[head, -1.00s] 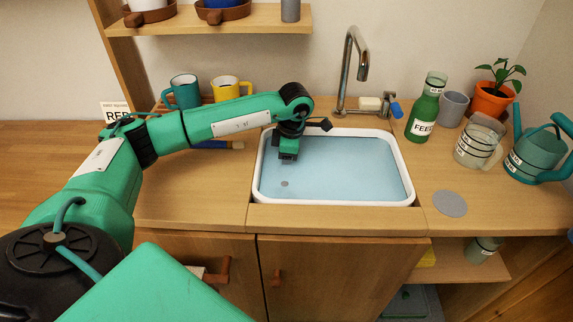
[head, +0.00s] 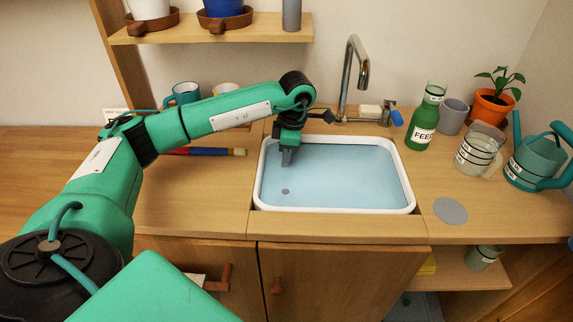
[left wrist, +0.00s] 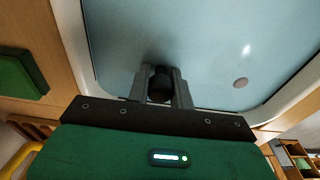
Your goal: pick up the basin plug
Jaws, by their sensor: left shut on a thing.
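The white-rimmed basin (head: 335,210) is set in the wooden counter and has a flat light-blue surface inside. My left gripper (head: 287,160) points down over its back left part. In the left wrist view, the gripper (left wrist: 160,88) is shut on a dark, rounded piece, which I take to be the basin plug (left wrist: 160,85). The plug is hidden in the head view. A small grey round spot (head: 285,191) shows in the basin near the front left, apart from the gripper; it also shows in the left wrist view (left wrist: 240,83). My right gripper is out of view.
A tap (head: 357,75) stands behind the basin, with soap (head: 370,111) beside it. A green bottle (head: 424,118), a clear jug (head: 480,150) and a watering can (head: 535,160) stand right. A grey disc (head: 450,211) lies on the counter. A shelf (head: 270,27) hangs above left.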

